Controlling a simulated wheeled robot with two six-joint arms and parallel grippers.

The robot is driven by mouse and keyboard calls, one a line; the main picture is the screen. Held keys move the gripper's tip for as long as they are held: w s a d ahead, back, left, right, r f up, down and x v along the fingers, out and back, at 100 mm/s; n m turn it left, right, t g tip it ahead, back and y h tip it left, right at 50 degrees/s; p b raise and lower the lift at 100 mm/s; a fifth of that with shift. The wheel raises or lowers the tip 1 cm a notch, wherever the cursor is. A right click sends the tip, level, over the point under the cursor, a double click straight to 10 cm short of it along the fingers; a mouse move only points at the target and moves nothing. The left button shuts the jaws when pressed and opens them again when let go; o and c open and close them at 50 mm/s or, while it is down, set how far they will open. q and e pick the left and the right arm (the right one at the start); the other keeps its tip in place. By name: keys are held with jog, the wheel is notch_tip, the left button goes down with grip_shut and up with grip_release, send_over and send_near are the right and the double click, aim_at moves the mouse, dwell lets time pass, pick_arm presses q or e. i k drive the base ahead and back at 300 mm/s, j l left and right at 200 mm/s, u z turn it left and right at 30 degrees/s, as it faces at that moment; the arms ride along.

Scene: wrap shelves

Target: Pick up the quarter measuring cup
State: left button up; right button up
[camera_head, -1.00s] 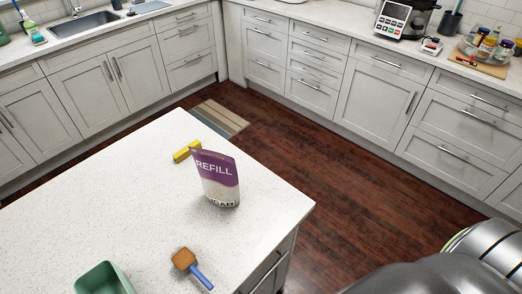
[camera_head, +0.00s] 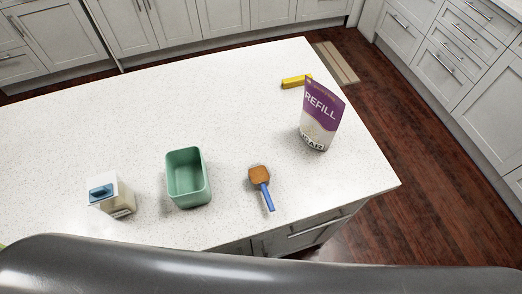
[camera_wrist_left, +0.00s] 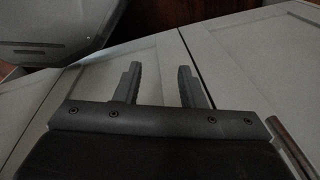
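The measuring cup (camera_head: 260,175) lies on the white speckled island top near its front edge. Its bowl is filled with something brown, and its blue handle (camera_head: 268,197) points toward the front edge. My left gripper (camera_wrist_left: 158,82) shows in the left wrist view with its two fingers apart and nothing between them. It faces grey cabinet doors, and the cup is not in that view. My right gripper is not in view.
On the island (camera_head: 230,105) stand a green open container (camera_head: 188,178), a white carton with a blue top (camera_head: 112,195), a purple and white refill pouch (camera_head: 320,115) and a yellow block (camera_head: 296,81). The counter around the cup is clear. Wood floor (camera_head: 405,180) lies to the right.

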aim_at(259, 174)
jog(key=u, duration=0.95)
jog(key=z, duration=0.7)
jog(key=k+j+u, duration=0.1)
jog(key=k+u, duration=0.35)
jog(key=k+j+u, duration=0.25)
jog(key=k+u, duration=0.25)
